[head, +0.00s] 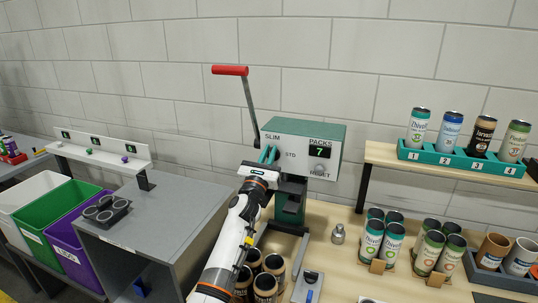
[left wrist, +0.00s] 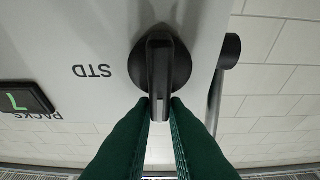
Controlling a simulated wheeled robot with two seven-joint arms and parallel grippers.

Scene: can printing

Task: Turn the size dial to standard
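The size dial (left wrist: 160,62) is a round black knob with a raised bar on the face of the grey-and-green machine (head: 325,137). In the left wrist view its bar stands upright in the picture, and the STD label (left wrist: 93,71) is upside down to its left. SLIM (head: 272,137) and STD are printed on the machine in the head view. My left gripper (left wrist: 161,106) has its green fingers on either side of the bar's near end, seemingly touching it. In the head view my left gripper (head: 267,156) hides the dial. My right gripper is not in view.
The machine has a red-handled lever (head: 230,70) and a PACKS display (head: 319,151) reading 7. Brown cans (head: 265,285) stand below my left arm.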

